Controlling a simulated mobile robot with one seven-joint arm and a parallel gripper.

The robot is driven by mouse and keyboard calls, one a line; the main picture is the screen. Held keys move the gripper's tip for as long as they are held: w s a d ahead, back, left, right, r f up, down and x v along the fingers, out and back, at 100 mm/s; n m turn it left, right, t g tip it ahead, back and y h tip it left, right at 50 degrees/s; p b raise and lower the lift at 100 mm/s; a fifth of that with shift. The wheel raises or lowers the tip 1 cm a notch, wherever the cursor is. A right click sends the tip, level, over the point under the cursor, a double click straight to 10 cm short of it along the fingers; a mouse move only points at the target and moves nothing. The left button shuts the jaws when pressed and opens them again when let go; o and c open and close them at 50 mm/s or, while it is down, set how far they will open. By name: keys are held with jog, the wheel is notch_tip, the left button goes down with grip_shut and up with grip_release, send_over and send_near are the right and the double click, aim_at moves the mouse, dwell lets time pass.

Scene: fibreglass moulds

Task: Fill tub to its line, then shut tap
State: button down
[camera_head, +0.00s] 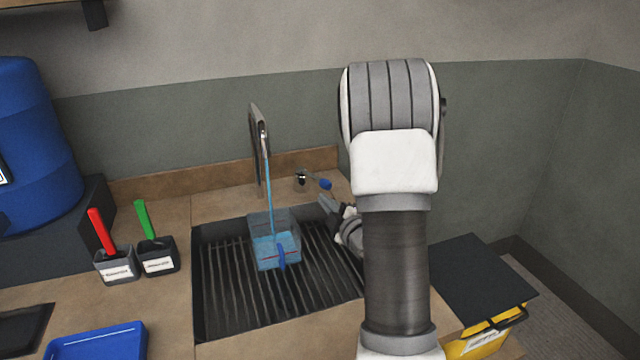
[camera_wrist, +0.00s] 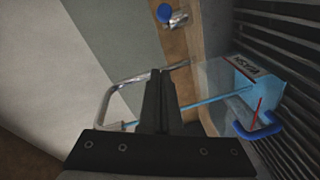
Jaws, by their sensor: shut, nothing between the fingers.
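A clear tub (camera_head: 274,240) with a blue handle stands on the slatted sink grate under the tall metal spout (camera_head: 259,135). A blue stream (camera_head: 269,200) runs from the spout into it. Blue liquid fills its lower part; a red line shows on its front, near the liquid's surface, but I cannot tell exactly how they compare. The tub also shows in the wrist view (camera_wrist: 250,88). The tap lever with a blue knob (camera_head: 325,184) is behind the sink, right of the spout.
The dark sink grate (camera_head: 225,290) is bare around the tub. Two small holders with a red (camera_head: 102,232) and a green handle (camera_head: 145,220) stand left of the sink. A blue tray (camera_head: 97,342) lies at the front left. A yellow bin with a dark lid (camera_head: 478,275) is at right.

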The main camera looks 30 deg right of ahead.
aim_at(325, 183)
jog(key=w+d+f, duration=0.2)
jog(key=w+d, duration=0.2)
jog(key=w, duration=0.6)
jog(key=shift+w+d+f+p, duration=0.15)
jog(key=shift+w+f+p, duration=0.1)
jog(key=shift+p, duration=0.15)
jog(key=shift+d+f+b, duration=0.15)
jog(key=shift+d+b, duration=0.9)
jog(key=shift+b, duration=0.15)
jog(key=shift+a, duration=0.2)
